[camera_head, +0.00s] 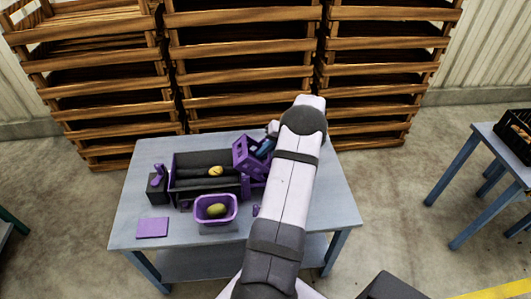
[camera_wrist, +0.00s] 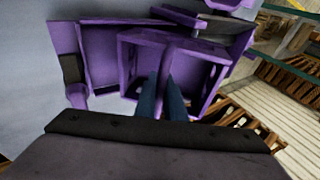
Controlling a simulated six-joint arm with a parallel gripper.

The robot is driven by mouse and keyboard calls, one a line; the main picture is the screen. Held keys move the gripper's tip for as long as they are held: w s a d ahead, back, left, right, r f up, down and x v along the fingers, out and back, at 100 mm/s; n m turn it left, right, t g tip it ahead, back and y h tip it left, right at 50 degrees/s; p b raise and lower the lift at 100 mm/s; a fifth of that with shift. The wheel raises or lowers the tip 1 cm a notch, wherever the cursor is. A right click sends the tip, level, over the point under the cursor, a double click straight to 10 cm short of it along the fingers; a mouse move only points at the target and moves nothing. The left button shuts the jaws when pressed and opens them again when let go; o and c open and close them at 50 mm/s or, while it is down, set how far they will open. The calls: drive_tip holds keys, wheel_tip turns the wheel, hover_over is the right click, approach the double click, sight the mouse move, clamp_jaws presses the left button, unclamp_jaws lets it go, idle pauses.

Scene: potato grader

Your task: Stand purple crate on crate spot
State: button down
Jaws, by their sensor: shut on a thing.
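The purple crate (camera_head: 243,157) is tilted above the right end of the grader on the table. My gripper (camera_head: 264,148) is shut on it. In the wrist view, the two dark blue fingers of my gripper (camera_wrist: 161,98) close on a purple wall of the crate (camera_wrist: 205,72), whose open inside faces the camera. A flat purple square (camera_head: 152,228), which looks like the crate spot, lies bare at the table's front left. My arm covers part of the table's right side.
The grader (camera_head: 205,158) has a dark bed with a yellow potato (camera_head: 216,171) on it. A purple bin (camera_head: 201,217) with a potato (camera_head: 217,210) stands in front. A dark box with a purple lever (camera_head: 157,186) stands left. Stacked wooden crates (camera_head: 245,75) rise behind the table.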

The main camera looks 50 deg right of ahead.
drive_tip(key=shift+s+a+f+b, duration=0.15)
drive_tip(key=shift+f+b, duration=0.25)
drive_tip(key=shift+f, duration=0.3)
drive_tip(key=shift+w+a+f+b, duration=0.1)
drive_tip(key=shift+f+b, duration=0.25)
drive_tip(key=shift+f, duration=0.35)
drive_tip(key=c, duration=1.8)
unclamp_jaws()
drive_tip(key=shift+d, duration=0.1)
drive_tip(key=shift+o, duration=0.2)
drive_tip(key=shift+d+r, duration=0.1)
drive_tip(key=shift+r, duration=0.2)
wheel_tip(320, 180, up, 9)
drive_tip(key=p, duration=0.5)
